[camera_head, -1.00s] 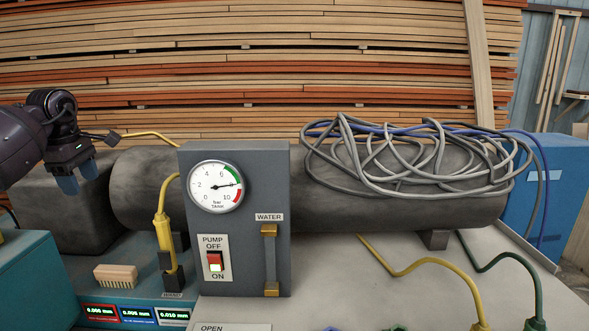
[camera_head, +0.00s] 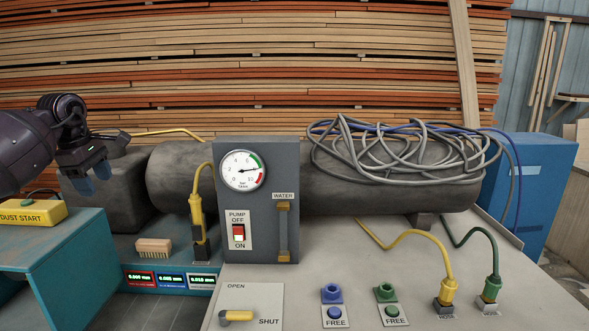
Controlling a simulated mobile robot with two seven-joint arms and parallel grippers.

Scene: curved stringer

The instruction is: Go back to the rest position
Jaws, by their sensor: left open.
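My left gripper (camera_head: 94,179) is at the left of the head view, its blue fingertips pointing down in front of the grey block (camera_head: 118,195). Its jaws are open and I see nothing between them. It is apart from the pump panel (camera_head: 259,229). My right gripper is not in the view.
A dark cylinder (camera_head: 400,195) lies behind the panel, with a tangle of grey hose (camera_head: 390,150) on top. A teal cabinet (camera_head: 60,255) with a yellow dust start box (camera_head: 32,212) stands at the left. A brush (camera_head: 154,247) and a valve lever (camera_head: 237,315) are in front.

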